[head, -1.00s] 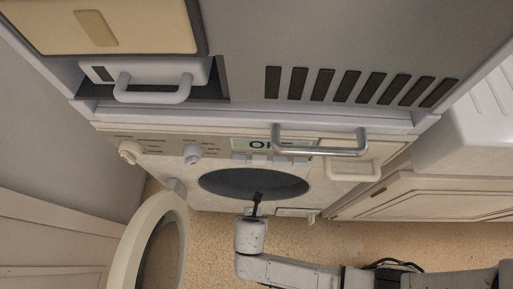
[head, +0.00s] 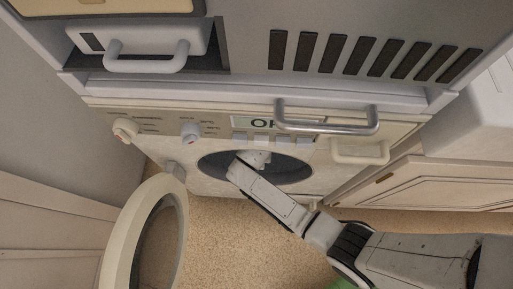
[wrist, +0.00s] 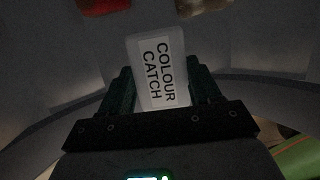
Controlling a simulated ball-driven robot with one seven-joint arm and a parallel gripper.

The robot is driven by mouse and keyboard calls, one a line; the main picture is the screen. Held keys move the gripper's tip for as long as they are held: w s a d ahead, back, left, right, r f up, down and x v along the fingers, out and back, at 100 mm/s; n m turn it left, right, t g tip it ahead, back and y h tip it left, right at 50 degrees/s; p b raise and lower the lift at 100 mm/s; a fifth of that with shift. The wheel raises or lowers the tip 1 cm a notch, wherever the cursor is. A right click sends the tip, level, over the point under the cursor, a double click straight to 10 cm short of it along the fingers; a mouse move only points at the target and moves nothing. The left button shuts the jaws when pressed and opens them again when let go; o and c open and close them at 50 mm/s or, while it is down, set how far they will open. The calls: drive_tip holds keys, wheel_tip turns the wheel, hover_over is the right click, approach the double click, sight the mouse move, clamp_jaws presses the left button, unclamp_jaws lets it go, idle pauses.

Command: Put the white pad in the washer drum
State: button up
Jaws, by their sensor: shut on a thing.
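The white pad (wrist: 158,70), printed "COLOUR CATCH", stands between the two fingers of my gripper (wrist: 160,88) in the wrist view. My gripper is shut on it. Grey drum walls surround the pad in that view. In the head view the washer drum opening (head: 287,172) is a dark oval in the washer's front (head: 215,182). My arm reaches into it, and the fingers and pad are hidden inside. The round washer door (head: 122,245) stands open at the lower left.
In the head view a metal bar handle (head: 325,120) juts out above the opening. A drawer handle (head: 148,62) is at upper left.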

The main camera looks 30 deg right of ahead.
drive_tip(key=shift+s+b+x, duration=0.15)
drive_tip(key=shift+b+x, duration=0.3)
drive_tip(key=shift+x, duration=0.4)
drive_tip(key=shift+s+b+x, duration=0.1)
drive_tip(key=shift+b+x, duration=0.3)
drive_tip(key=shift+x, duration=0.45)
drive_tip(key=shift+a+f, duration=0.2)
drive_tip(key=shift+f, duration=0.2)
drive_tip(key=shift+f+b, duration=0.35)
drive_tip(key=o, duration=1)
drive_tip(key=shift+r, duration=0.1)
drive_tip(key=p+v, duration=0.3)
drive_tip(key=v, duration=0.1)
drive_tip(key=shift+s+r, duration=0.1)
drive_tip(key=shift+r, duration=0.3)
drive_tip(key=s+a, duration=0.2)
drive_tip(key=s, duration=0.1)
drive_tip(key=s+a+p, duration=0.1)
drive_tip(key=s+a, duration=0.1)
drive_tip(key=s, duration=0.1)
drive_tip(key=s+a, duration=0.3)
drive_tip(key=shift+s+f, duration=0.2)
drive_tip(key=shift+f, duration=0.2)
